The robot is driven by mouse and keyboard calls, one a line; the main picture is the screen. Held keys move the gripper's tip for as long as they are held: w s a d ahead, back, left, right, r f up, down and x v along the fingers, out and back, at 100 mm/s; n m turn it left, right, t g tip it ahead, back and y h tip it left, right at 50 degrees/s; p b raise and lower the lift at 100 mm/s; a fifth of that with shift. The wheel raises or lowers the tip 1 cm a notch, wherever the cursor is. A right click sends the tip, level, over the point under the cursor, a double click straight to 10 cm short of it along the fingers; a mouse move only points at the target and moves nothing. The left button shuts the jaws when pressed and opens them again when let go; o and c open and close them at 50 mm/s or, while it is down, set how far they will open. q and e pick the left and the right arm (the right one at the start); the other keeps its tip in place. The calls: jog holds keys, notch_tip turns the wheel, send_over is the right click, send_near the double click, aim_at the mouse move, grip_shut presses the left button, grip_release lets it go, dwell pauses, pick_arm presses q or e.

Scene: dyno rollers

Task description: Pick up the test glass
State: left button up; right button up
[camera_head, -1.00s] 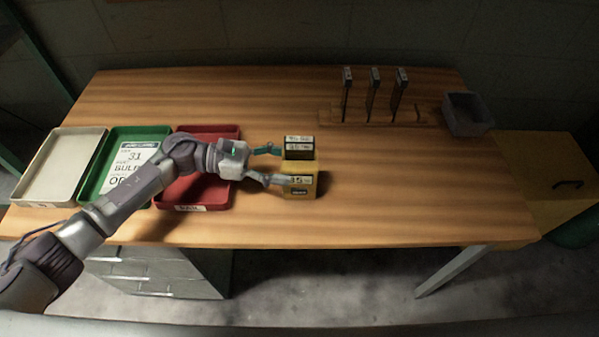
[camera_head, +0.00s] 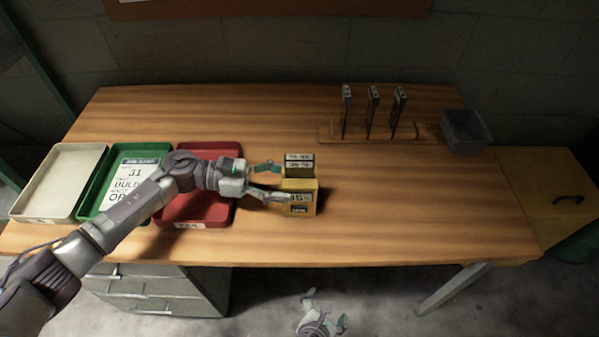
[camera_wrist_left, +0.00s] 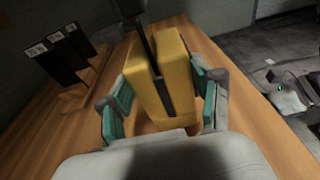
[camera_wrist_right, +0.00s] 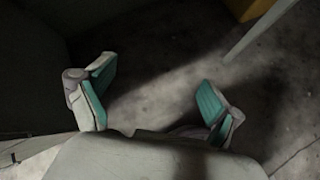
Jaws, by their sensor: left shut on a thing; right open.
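A yellow block (camera_head: 300,204) with a dark labelled piece (camera_head: 299,165) at its top stands on the table (camera_head: 400,220), right of the red tray. My left gripper (camera_head: 279,181) is shut on the yellow block. The left wrist view shows its green pads on both sides of the block (camera_wrist_left: 178,75), with a dark strip between its yellow halves. Three dark plates with white labels stand upright in a wooden rack (camera_head: 330,132) at the back. I cannot tell which piece is the test glass. My right gripper (camera_head: 326,308) is open and empty, low in front of the table.
A white tray (camera_head: 66,172), a green tray (camera_head: 98,188) with a printed sheet and a red tray (camera_head: 215,212) line the left side. A grey bin (camera_head: 466,130) stands at the back right. A yellow cabinet (camera_head: 545,192) is beside the table. The table's right middle is clear.

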jog(key=a+r+n+t+h, duration=0.1)
jog(key=a+r+n+t, duration=0.1)
jog(key=r, duration=0.8)
jog(key=a+r+n+t, duration=0.1)
jog(key=r+n+t, duration=0.1)
jog(key=r, duration=0.7)
jog(key=n+t+y, duration=0.4)
jog(key=t, duration=0.1)
send_near(300, 166)
jog(key=shift+y, duration=0.3)
jog(key=w, duration=0.5)
jog(key=shift+w+f, duration=0.1)
jog(key=shift+f, duration=0.25)
jog(key=shift+w+d+r, duration=0.1)
jog(key=shift+w+d, duration=0.05)
jog(key=shift+w, duration=1.3)
jog(key=shift+w+d+r, duration=0.1)
jog(key=shift+w+d, duration=0.05)
jog(key=shift+w, duration=1.3)
jog(key=c, duration=1.3)
notch_tip(300, 166, up, 18)
